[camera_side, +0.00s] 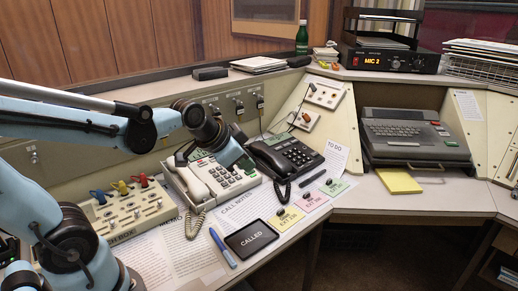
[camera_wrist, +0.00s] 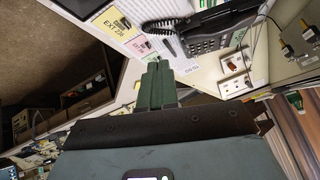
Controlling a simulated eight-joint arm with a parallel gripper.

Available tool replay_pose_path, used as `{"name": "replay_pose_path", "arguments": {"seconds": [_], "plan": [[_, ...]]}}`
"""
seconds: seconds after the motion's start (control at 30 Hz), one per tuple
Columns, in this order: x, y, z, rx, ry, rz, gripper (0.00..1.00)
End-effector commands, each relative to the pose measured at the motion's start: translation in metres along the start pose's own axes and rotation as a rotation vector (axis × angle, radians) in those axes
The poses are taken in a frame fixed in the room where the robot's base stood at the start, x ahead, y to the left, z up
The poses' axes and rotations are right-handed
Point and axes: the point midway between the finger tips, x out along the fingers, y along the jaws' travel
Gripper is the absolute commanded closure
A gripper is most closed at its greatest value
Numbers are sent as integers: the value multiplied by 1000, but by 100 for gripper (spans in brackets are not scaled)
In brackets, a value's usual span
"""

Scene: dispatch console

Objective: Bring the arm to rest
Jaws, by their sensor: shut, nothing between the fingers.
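My light-blue arm reaches in from the left in the side view, and its dark wrist hangs over the desk phones. My gripper (camera_side: 243,164) points down and right above the cream phone (camera_side: 188,179), partly covering its keypad. In the wrist view my gripper (camera_wrist: 156,72) shows its green fingers together, with nothing between them. The black phone (camera_side: 284,155) is just right of the gripper in the side view; it also shows in the wrist view (camera_wrist: 215,25). I cannot tell the exact gap between fingers and phones.
A switch box (camera_side: 124,209) with coloured levers is at left. A black "CALLED" tablet (camera_side: 251,238), a blue pen (camera_side: 222,248) and coloured tags (camera_side: 310,201) lie near the front edge. A typewriter-like keyboard unit (camera_side: 415,136) stands at right. A green bottle (camera_side: 302,38) stands on the back ledge.

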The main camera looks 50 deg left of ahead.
Motion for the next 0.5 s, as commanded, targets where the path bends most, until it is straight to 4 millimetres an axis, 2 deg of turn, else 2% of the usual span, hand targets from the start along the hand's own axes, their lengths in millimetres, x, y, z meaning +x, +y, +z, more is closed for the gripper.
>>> {"name": "replay_pose_path", "arguments": {"seconds": [0.03, 0.2, 0.33, 0.5], "plan": [[-9, 12, 7, -42, -8, 15, 100], [-29, 37, 29, -192, -41, 47, 100], [-36, 48, 40, -265, -57, 59, 100], [-39, 53, 45, -300, -66, 63, 100]]}}
